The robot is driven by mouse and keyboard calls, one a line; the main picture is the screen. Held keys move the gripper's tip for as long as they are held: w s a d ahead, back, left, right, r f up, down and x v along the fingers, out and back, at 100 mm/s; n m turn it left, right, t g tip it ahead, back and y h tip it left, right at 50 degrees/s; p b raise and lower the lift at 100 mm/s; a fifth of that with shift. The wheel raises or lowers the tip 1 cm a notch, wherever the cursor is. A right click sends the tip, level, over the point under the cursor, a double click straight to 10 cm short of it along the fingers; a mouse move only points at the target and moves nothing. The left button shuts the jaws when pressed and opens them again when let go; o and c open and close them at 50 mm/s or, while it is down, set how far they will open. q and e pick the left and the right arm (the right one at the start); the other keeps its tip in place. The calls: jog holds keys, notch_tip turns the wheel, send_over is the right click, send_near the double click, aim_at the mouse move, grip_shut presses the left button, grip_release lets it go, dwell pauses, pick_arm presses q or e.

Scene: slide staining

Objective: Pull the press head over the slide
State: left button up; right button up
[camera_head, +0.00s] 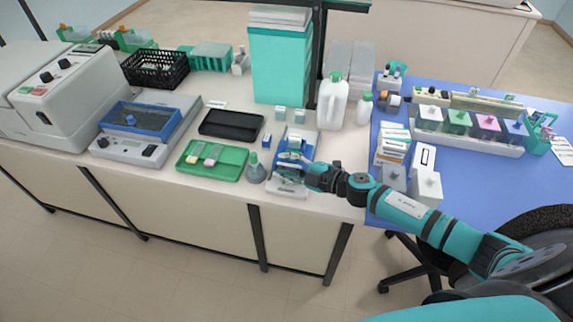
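The press (297,147) is a small blue and white device near the front edge of the bench, in the middle of the head view. My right arm comes in from the right, and its gripper (292,172) is at the front part of the press, over its pale base. The gripper covers part of the device, so the press head and any slide under it cannot be made out clearly. Whether the fingers are closed on anything is too small to tell. My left gripper is not in view.
A green tray (232,174) with small blocks and a grey bottle (254,168) stand just left of the press. A black tray (231,125) lies behind. White bottles (332,103) stand behind right. A staining rack (468,143) and white boxes (428,189) occupy the blue mat.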

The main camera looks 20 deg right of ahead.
jog(key=shift+s+d, duration=0.15)
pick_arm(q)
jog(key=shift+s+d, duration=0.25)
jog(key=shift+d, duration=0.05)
pick_arm(e)
jog(key=v, duration=1.1)
jog(key=shift+s+d, duration=0.2)
jog(key=shift+s, duration=0.05)
